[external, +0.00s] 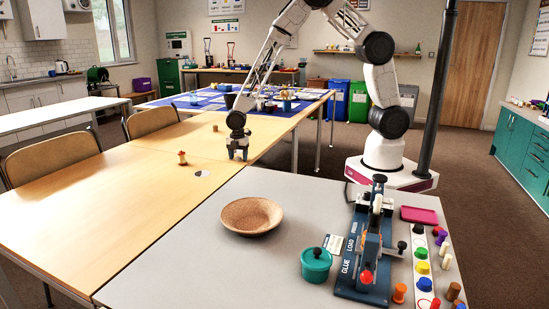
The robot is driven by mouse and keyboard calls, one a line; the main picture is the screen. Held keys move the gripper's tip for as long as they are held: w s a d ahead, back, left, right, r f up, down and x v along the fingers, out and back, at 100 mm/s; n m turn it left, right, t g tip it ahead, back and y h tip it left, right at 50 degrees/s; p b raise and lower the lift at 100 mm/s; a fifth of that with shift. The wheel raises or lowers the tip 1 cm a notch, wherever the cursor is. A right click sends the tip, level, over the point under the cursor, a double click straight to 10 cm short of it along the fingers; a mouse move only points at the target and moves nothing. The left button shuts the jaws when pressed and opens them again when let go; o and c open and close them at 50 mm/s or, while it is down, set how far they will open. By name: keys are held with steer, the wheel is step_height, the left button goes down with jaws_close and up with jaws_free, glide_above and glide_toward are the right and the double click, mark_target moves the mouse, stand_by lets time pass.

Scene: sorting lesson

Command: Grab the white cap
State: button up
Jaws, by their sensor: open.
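My gripper (238,154) points down over the wooden table, near its far right edge, with its fingers apart. I see nothing between them. Several small caps and pegs stand along a white strip at the right of the grey table. Two pale, whitish pieces (446,262) stand at the strip's right side; one of them may be the white cap, but they are too small to tell. A small flat white-and-grey piece (202,174) lies on the wooden table, left of and nearer than my gripper. My gripper is well away from the strip.
The grey table's left front is clear.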

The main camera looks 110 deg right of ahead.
mark_target(240, 157)
steer(key=c, duration=1)
steer(key=shift+r, duration=0.1)
steer(key=shift+c, duration=0.2)
steer(key=shift+r, duration=1.1)
steer(key=shift+s+a+r, duration=0.15)
steer(key=shift+s+r, duration=0.3)
steer(key=shift+r, duration=0.2)
steer(key=s+a, duration=0.2)
steer(key=s, duration=0.5)
steer(key=s+a+r, duration=0.1)
steer(key=s+a, duration=0.2)
steer(key=s, duration=0.4)
steer(key=shift+r, duration=0.15)
